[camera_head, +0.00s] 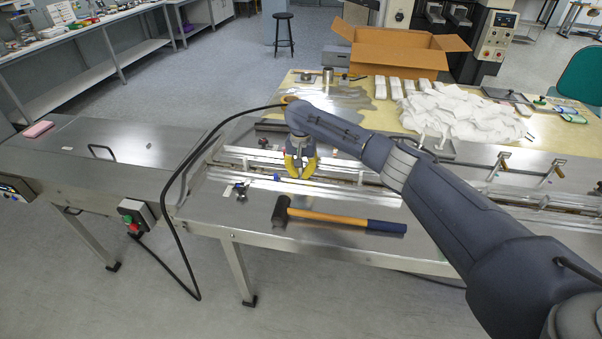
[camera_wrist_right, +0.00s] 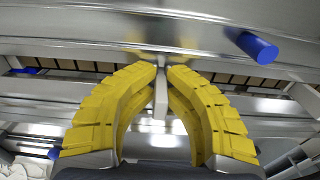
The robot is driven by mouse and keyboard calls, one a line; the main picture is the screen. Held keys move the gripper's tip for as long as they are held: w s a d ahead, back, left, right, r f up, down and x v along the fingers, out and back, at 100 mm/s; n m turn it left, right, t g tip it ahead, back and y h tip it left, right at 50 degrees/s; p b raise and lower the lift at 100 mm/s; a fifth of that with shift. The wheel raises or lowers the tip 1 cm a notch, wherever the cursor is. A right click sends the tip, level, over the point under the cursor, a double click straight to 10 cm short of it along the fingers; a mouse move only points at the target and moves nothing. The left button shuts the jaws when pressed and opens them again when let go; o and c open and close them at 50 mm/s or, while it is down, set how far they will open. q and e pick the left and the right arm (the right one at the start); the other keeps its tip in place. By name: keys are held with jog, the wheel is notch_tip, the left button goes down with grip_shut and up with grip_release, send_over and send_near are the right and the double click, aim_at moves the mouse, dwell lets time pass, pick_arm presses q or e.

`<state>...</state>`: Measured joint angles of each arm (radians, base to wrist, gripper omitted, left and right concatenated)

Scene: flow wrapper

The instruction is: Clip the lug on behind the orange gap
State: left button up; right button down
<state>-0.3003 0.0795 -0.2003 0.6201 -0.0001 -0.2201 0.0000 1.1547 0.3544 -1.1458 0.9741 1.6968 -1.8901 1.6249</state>
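My right gripper (camera_head: 299,175) reaches down over the metal rails of the wrapper's infeed (camera_head: 345,182). In the right wrist view its yellow fingers (camera_wrist_right: 164,68) curve in and their tips close on a small pale grey piece, which appears to be the lug (camera_wrist_right: 160,98). The piece points down between the fingers. Just beyond the tips runs a channel with a row of brown blocks (camera_wrist_right: 235,79) between metal rails. A faint orange-yellow patch shows on the metal behind the tips; I cannot tell whether it is the orange gap or a reflection. My left gripper is not in view.
A hammer (camera_head: 335,217) lies on the steel deck in front of the rails. A blue-ended rod (camera_wrist_right: 258,47) sticks out near the fingers. An open cardboard box (camera_head: 395,50) and a white heap (camera_head: 460,112) stand behind. A black cable loops at the left.

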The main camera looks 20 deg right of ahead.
jog(key=shift+s+f, duration=0.25)
jog(key=shift+f, duration=0.25)
jog(key=c, duration=1.4)
grip_release()
jog(key=r, duration=1.3)
jog(key=shift+w, duration=0.2)
jog(key=shift+a, duration=0.1)
